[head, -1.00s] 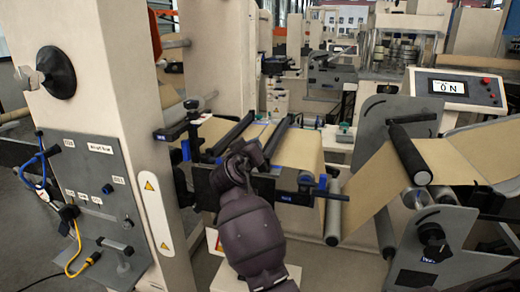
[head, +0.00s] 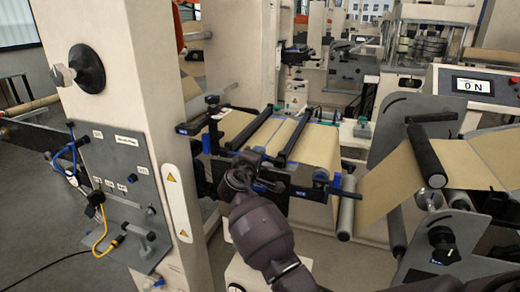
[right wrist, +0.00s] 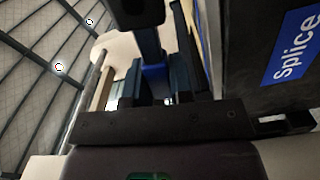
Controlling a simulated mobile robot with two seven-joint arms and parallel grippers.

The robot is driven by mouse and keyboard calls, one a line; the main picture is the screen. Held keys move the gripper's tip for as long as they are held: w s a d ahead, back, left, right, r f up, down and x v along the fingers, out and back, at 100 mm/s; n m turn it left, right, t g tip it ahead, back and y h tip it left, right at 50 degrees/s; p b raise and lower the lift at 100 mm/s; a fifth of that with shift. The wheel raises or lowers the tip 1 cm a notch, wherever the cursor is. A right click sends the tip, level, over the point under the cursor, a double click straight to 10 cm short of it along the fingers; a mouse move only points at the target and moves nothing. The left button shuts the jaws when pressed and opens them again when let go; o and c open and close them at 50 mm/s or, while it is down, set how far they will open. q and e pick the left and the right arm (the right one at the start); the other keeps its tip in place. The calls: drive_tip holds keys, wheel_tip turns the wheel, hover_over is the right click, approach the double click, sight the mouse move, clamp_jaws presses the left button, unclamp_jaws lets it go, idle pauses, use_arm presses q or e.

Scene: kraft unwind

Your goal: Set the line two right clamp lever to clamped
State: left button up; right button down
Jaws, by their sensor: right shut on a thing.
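The splice table (head: 315,150) stands in the middle of the head view, with two dark clamp bars across it, the left bar (head: 247,128) and the right bar (head: 288,141). My right gripper (head: 234,178) is at the table's near side, and its arm hides part of the front there. In the right wrist view my right gripper (right wrist: 153,90) is shut on a dark and blue clamp lever (right wrist: 151,45) that stands up between the fingers. The head view does not show the lever clearly enough to tell its setting. My left gripper is not in view.
A panel marked "splice" (right wrist: 285,60) is close beside the fingers in the right wrist view. A pale column (head: 120,60) with a grey connector panel (head: 120,178) stands left. Rollers (head: 425,155) with brown web and an "ON" display (head: 472,85) are at the right.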

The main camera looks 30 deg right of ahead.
drive_tip(key=shift+w+f+n+p, duration=0.1)
drive_tip(key=shift+f+n+p, duration=0.25)
drive_tip(key=shift+n, duration=0.55)
drive_tip(key=shift+f, duration=0.2)
drive_tip(key=shift+n, duration=0.3)
drive_tip(key=c, duration=1)
unclamp_jaws()
drive_tip(key=shift+f, duration=0.1)
drive_tip(key=shift+a, duration=0.1)
